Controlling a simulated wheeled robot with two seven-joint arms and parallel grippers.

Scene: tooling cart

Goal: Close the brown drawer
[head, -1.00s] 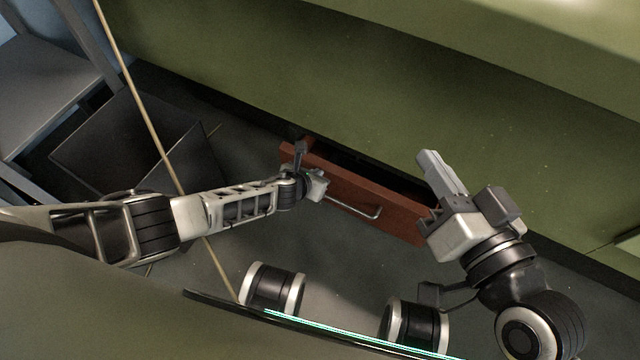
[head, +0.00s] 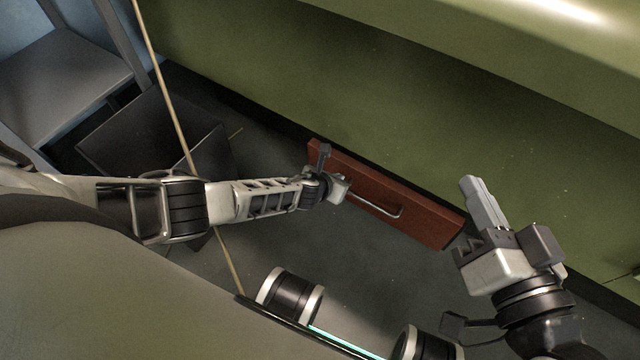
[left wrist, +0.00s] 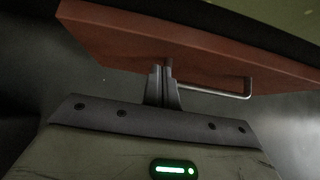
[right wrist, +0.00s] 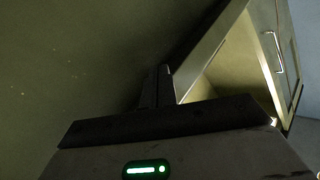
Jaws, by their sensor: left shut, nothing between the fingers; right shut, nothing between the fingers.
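The brown drawer (head: 425,219) has a reddish-brown front with a silver bar handle (head: 385,211), low on the green cart. In the head view its front lies close against the cart, with only a narrow dark band behind it. My left gripper (head: 341,190) is shut and empty at the drawer front, by the handle's left end. In the left wrist view its fingertips (left wrist: 164,70) meet the brown front (left wrist: 205,60) in the picture; I cannot tell whether they press on it. My right gripper (head: 470,184) is shut and empty, right of the drawer, near the cart's side.
The green cart (head: 400,100) fills the upper right. A grey chair-like piece (head: 65,85) and a dark box (head: 150,130) stand at the left, with a thin pole (head: 165,95) nearby. The right wrist view shows an open compartment with a handled door (right wrist: 280,55).

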